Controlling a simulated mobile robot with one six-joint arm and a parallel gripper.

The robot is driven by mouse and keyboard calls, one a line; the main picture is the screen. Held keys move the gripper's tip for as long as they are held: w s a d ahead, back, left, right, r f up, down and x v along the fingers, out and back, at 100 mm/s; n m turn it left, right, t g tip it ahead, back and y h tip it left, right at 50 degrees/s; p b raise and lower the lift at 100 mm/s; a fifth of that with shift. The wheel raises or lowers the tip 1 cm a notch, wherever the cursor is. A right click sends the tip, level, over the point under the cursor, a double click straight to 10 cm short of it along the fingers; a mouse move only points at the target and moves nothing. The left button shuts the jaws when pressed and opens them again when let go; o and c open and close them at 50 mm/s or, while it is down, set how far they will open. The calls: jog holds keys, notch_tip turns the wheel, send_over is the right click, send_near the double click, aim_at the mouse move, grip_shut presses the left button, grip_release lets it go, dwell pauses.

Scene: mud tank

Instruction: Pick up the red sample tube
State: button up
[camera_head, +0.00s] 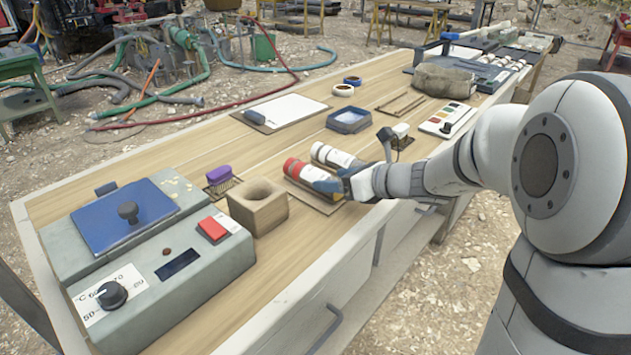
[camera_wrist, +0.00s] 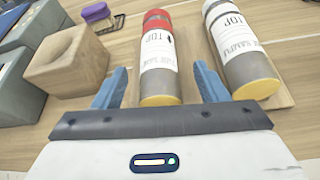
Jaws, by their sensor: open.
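The red sample tube (camera_wrist: 158,62) has a red cap end, a white label reading TOP and a grey body with a yellow end. It lies on a flat board on the table, and also shows in the head view (camera_head: 295,168). A second tube with a white cap (camera_wrist: 240,50) lies beside it to the right. My gripper (camera_wrist: 162,88) is open, with one blue finger on each side of the red tube's near end. The right finger sits between the two tubes. In the head view my gripper partly hides the tubes' near ends.
A wooden block with a round hole (camera_wrist: 70,62) stands close left of my gripper. A purple brush (camera_head: 220,178) lies behind it. A grey heater box with a blue lid (camera_head: 125,215) fills the table's left end. A blue tray (camera_head: 349,120) stands farther back.

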aim_at(313, 178)
jog(key=x, duration=0.4)
jog(key=shift+s+b, duration=0.1)
jog(key=shift+b, duration=0.3)
jog(key=shift+c, duration=0.5)
jog(key=c, duration=1.3)
jog(key=shift+r, duration=0.1)
